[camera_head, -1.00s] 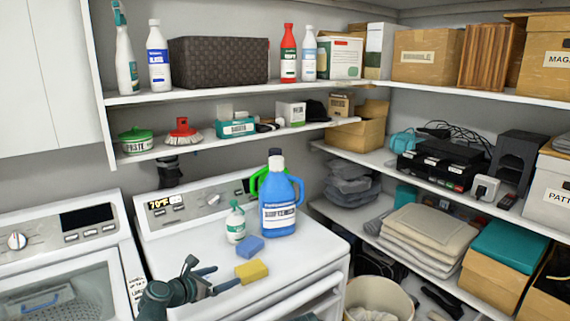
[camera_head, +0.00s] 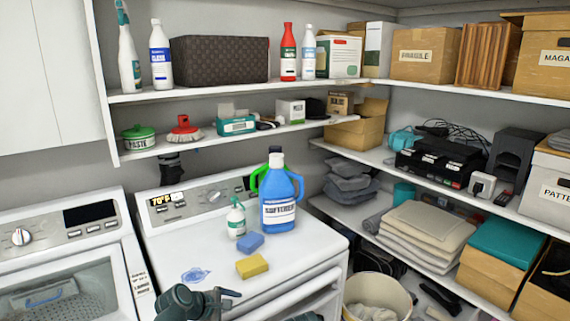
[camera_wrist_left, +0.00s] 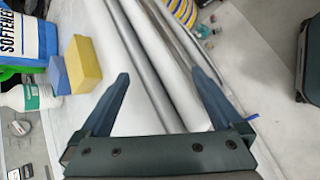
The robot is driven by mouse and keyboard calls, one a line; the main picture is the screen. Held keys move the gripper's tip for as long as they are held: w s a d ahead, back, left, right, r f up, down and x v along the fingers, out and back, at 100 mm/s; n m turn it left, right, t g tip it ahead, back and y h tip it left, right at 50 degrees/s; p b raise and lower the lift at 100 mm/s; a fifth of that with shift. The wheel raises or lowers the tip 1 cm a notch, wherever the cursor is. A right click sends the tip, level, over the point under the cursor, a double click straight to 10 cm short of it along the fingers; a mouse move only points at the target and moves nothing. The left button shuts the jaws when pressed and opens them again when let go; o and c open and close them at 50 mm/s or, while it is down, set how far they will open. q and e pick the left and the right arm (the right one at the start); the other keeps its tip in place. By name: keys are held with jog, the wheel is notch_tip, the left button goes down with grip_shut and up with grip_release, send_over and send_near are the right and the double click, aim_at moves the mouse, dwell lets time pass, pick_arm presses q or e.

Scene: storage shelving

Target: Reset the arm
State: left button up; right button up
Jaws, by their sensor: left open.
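My left gripper (camera_head: 228,298) is low in the head view, at the front edge of the white washer top (camera_head: 300,254). In the left wrist view its two fingers (camera_wrist_left: 160,78) are spread apart with nothing between them. A yellow sponge (camera_head: 252,266) and a blue sponge (camera_head: 250,242) lie on the washer top behind the gripper, apart from it. They also show at the left of the wrist view. My right gripper is not seen in these frames.
A bin (camera_head: 378,292) stands to the right. Loaded shelves (camera_head: 240,90) line the walls.

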pick_arm(q)
jog(key=s+a+f+m+g+y, duration=0.1)
jog(key=s+f+m+g+y, duration=0.2)
jog(key=s+m, duration=0.45)
jog(key=s+a+f+m+g+y, duration=0.25)
jog(key=s+m, duration=0.25)
jog(key=m, duration=0.5)
jog(key=s+d+m+g+y, duration=0.1)
jog(key=s+d+m, duration=0.3)
jog(key=d, duration=0.7)
jog(key=shift+s+d+f+y, duration=0.3)
jog(key=shift+s+f+y, duration=0.15)
jog(key=shift+s, duration=0.6)
